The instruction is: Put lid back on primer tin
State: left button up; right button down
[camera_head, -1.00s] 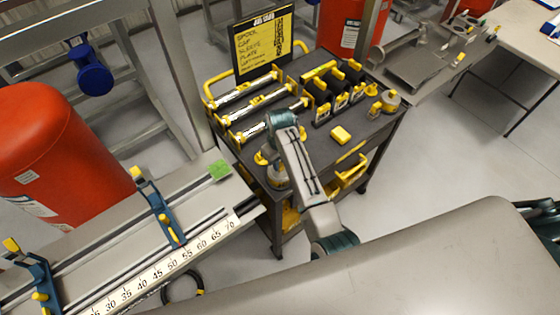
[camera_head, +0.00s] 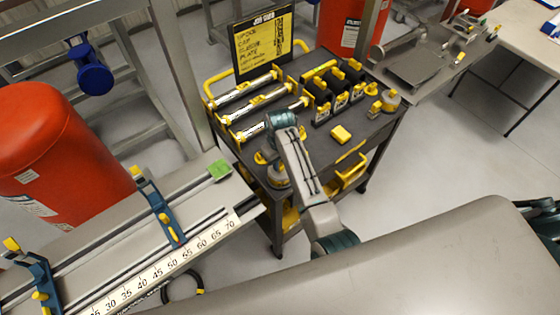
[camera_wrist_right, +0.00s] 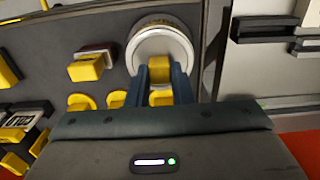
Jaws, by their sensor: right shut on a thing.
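My right gripper (camera_wrist_right: 160,85) is shut on a yellow grip piece (camera_wrist_right: 161,70) in the right wrist view. This piece lies in front of a round, silver-rimmed tin (camera_wrist_right: 160,38). I cannot tell whether the lid is seated on the tin or held just off it. In the head view the right arm reaches to the near edge of the dark cart, and the round tin (camera_head: 278,180) shows below the wrist, partly hidden. The fingertips are hidden there by the wrist. My left gripper is not in view.
The dark cart (camera_head: 355,158) carries yellow-handled tools, black holders (camera_head: 322,95), a yellow block (camera_head: 341,134) and another round tin (camera_head: 390,99) at its right corner. A lettered board (camera_head: 263,42) stands behind. A measuring bench (camera_head: 110,240) and red cylinder (camera_head: 55,150) are at left.

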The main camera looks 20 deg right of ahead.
dwell(0.3)
jog(key=c, duration=0.7)
grip_release()
jog(key=shift+r, duration=3.5)
grip_shut()
